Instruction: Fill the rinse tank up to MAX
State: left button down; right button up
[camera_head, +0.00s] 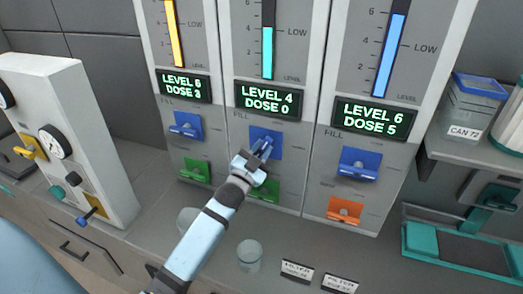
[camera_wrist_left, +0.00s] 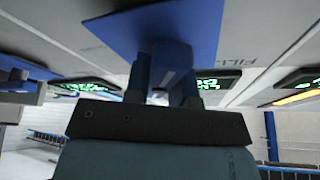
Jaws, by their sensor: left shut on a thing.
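Three tank panels stand side by side. The middle panel has a teal level bar (camera_head: 267,52) and a display (camera_head: 268,101) reading LEVEL 4, DOSE 0. Its blue fill lever (camera_head: 266,138) is on a blue plate below the display. My left gripper (camera_head: 259,152) is shut on this lever; the wrist view shows the blue lever (camera_wrist_left: 170,65) between the fingers. A green lever (camera_head: 264,190) below it is partly hidden by my gripper. Which panel is the rinse tank cannot be read here. My right gripper is not in view.
The left panel has a yellow bar (camera_head: 174,35) and reads LEVEL 6, DOSE 3. The right panel has a blue bar (camera_head: 391,55) and reads LEVEL 6, DOSE 5. A clear cup (camera_head: 249,256) stands on the counter below. A gauge box (camera_head: 75,140) stands at left.

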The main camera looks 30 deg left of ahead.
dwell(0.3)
pick_arm(q)
jog(key=c, duration=1)
grip_release()
jog(key=shift+o, duration=0.2)
jog(key=b+v, duration=0.2)
jog(key=v, duration=1.1)
jog(key=shift+s, duration=0.4)
jog(key=shift+d+f, duration=0.1)
